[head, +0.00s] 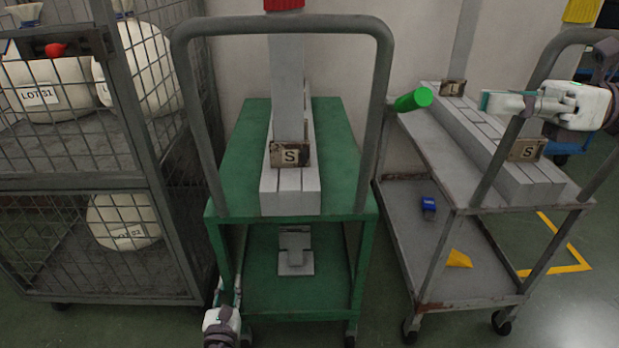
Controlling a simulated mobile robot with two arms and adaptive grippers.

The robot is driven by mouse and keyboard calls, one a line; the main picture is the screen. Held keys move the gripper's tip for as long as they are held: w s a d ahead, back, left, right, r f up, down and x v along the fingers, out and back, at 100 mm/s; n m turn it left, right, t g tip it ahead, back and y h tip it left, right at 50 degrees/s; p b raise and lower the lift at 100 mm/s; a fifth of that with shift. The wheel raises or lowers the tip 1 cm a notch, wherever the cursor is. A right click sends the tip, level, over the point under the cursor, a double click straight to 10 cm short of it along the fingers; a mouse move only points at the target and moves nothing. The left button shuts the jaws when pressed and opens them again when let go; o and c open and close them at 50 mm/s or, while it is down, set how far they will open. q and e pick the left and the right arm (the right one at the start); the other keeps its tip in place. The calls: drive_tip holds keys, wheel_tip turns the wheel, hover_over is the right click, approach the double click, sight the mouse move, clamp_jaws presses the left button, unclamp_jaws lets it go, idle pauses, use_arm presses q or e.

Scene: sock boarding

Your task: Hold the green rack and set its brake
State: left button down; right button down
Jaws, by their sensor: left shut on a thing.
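The green rack (235,165) stands in the middle of the head view, with a grey hoop handle (285,22) at its near end.
A grey rack (410,220) with blocks and a hoop handle stands close on the right, under my right arm. A mesh cage (170,240) with white lot bags stands close on the left. Boards labelled S stand on both racks. Floor is free at the lower right.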

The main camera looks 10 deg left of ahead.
drive_tip(key=n+t+y, duration=0.1)
drive_tip(key=n+y, duration=0.1)
drive_tip(key=n, duration=0.7)
drive_tip(key=n+t+y, duration=0.2)
drive_tip(key=n, duration=0.7)
drive_tip(key=n+t+y, duration=0.1)
drive_tip(key=n+t, duration=0.1)
drive_tip(key=n, duration=0.7)
drive_tip(key=shift+w+d+r+n+y, duration=0.1)
drive_tip(key=shift+w+n+y, duration=0.05)
drive_tip(key=shift+n+y, duration=0.25)
